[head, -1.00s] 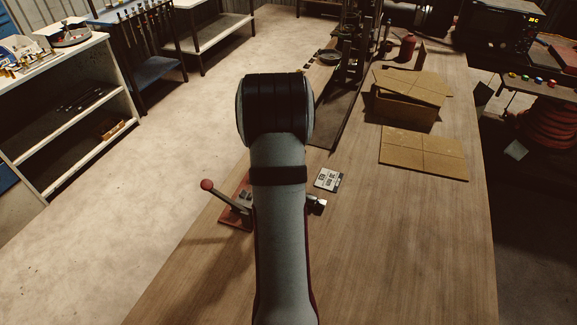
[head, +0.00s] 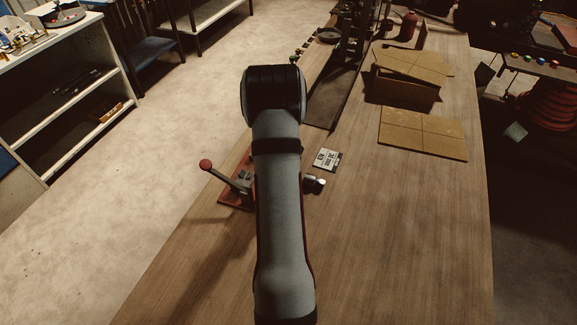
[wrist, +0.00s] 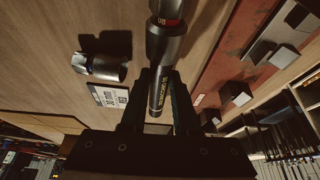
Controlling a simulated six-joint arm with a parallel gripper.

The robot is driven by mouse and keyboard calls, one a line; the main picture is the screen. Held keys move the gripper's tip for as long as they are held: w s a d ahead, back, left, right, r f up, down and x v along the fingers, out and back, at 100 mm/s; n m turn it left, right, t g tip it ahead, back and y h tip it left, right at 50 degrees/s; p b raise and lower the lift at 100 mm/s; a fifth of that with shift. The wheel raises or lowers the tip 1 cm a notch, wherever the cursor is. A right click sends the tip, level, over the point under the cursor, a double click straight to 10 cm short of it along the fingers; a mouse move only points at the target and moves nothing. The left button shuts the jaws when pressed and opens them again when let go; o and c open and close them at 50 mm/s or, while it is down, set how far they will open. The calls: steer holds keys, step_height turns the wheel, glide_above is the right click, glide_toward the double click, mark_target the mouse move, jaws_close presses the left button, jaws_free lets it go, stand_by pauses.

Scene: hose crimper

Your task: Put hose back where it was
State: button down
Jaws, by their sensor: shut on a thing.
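My gripper (wrist: 161,90) is shut on a dark hose (wrist: 157,98) with small lettering along its side. The hose runs up between the fingers in the wrist view, with a thicker dark section and a red mark near the top edge. In the head view my arm hides the gripper and the hose. A red-based press with a ball-tipped lever (head: 238,184) stands left of my arm; its red base also shows in the wrist view (wrist: 232,50). A silver fitting (head: 314,182) lies on the table right of my arm, also in the wrist view (wrist: 98,67).
A printed card (head: 328,159) lies on the wooden table (head: 410,240) near the fitting. A cardboard box (head: 405,90) and flat cardboard (head: 423,134) lie farther right. A dark rack (head: 355,60) stands at the back. The table's right front is clear.

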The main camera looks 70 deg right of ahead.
steer(key=shift+f, duration=0.4)
stand_by(0.7)
jaws_free()
stand_by(0.4)
stand_by(0.4)
steer(key=shift+r, duration=4)
